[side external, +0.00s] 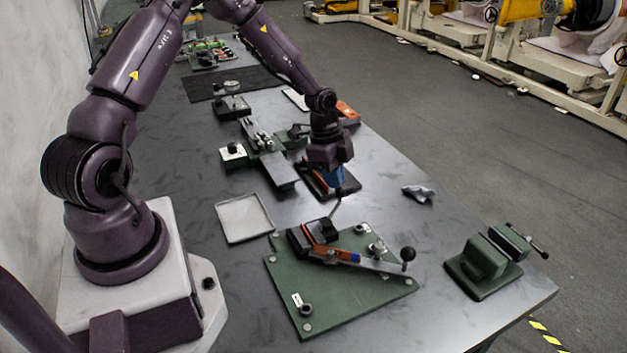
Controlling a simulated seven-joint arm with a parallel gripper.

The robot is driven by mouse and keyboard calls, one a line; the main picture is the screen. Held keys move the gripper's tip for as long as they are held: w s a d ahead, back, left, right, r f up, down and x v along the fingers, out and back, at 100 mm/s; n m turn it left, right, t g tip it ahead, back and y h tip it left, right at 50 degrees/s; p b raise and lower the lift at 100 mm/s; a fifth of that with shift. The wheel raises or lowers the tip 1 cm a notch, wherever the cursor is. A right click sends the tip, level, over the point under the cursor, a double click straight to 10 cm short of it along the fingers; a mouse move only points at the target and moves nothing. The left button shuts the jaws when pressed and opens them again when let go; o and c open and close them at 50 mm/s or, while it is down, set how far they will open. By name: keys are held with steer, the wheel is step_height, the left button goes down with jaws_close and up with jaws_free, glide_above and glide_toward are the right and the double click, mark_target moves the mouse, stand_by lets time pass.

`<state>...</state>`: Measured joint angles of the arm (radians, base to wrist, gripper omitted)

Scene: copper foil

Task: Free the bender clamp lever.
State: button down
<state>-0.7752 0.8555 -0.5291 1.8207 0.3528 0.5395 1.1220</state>
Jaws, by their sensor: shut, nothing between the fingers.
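The bender sits on a green base plate (345,298) at the front middle of the table. It has a dark block (300,238) with orange parts and a long grey arm (376,265) that ends in a black ball knob (407,254). A small upright fitting (377,248) stands behind the arm. I cannot tell for certain which part is the clamp lever. My gripper (333,214) points down just above and behind the dark block, below a blue section of my wrist. It is shut and empty. Whether its tips touch the bender is too small to tell.
A green vise (485,263) stands at the right front corner. An empty grey tray (243,218) lies left of the bender. Another green device (264,152) stands behind. The table is clear between bender and vise.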

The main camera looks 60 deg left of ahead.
steer(key=s+a+v, duration=0.1)
steer(key=a+v, duration=0.1)
steer(key=v, duration=1)
steer(key=shift+s+f, duration=0.25)
steer(key=shift+s, duration=0.1)
